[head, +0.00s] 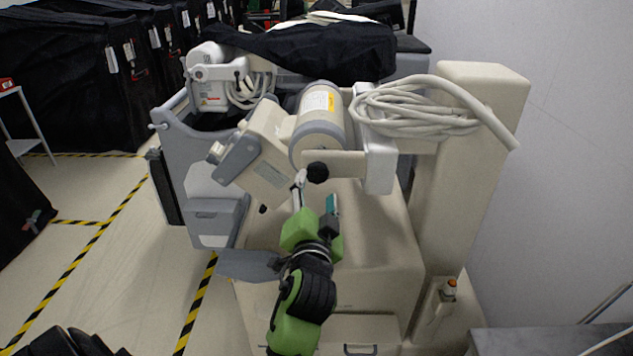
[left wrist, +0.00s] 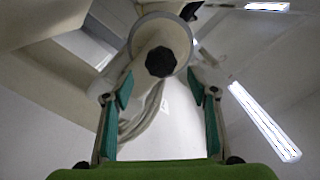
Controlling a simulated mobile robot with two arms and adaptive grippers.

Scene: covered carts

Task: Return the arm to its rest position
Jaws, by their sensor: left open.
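My left arm reaches up from the bottom of the head view. Its green left gripper (head: 315,196) is open, with its fingers pointing up toward a black round knob (head: 317,172) on a beige and grey medical machine (head: 385,230). In the left wrist view the two teal-padded fingers of the left gripper (left wrist: 160,90) stand wide apart with nothing held between them. The black knob (left wrist: 160,62) shows ahead of the gap, on the end of a pale rounded part. I cannot tell how far the fingertips are from it. My right gripper is not in view.
A coiled pale cable (head: 430,108) hangs on the machine. Carts under black covers (head: 75,90) stand at the back left. Open floor with yellow-black tape (head: 95,240) lies left. A white wall (head: 575,150) and a grey surface (head: 545,342) are at the right.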

